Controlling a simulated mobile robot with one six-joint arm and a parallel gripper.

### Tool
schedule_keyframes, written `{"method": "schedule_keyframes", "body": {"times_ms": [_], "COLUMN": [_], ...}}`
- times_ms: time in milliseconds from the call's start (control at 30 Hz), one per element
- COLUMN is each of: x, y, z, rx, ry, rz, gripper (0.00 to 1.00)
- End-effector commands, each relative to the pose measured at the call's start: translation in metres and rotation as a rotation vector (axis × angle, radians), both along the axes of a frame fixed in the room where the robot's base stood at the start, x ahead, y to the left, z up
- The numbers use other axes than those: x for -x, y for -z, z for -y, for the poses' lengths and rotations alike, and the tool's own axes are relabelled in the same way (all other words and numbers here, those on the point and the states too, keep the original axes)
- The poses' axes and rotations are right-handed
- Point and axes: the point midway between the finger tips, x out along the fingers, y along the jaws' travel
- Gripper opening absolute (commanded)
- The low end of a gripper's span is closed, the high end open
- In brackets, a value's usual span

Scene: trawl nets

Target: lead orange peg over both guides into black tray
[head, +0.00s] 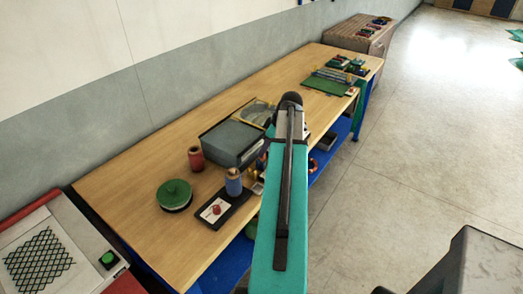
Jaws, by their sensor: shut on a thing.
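My teal arm link (270,215) stands across the middle of the picture and covers part of the table's front edge. My gripper does not show clearly; the arm hides that area. I cannot make out the orange peg or tell what my gripper holds. A small black tray-like base (238,207) lies near the front edge with a white card bearing a red mark and a blue spool (233,182). A larger black-edged box (205,146) with a grey inside stands behind it. I cannot pick out the two guides for sure.
The long wooden table (115,190) runs along the wall. A red spool (196,158) and a green round reel (174,194) stand on its near half. A green board (328,85) with small parts lies at the far end. Open floor (420,130) is at right.

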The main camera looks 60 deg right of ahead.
Motion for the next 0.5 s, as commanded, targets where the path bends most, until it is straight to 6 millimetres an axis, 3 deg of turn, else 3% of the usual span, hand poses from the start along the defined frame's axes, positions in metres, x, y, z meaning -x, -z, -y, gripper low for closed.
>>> {"method": "schedule_keyframes", "body": {"times_ms": [500], "x": [0.014], "y": [0.0], "z": [0.024], "rx": [0.0], "ry": [0.001], "rz": [0.0], "gripper": [0.0]}}
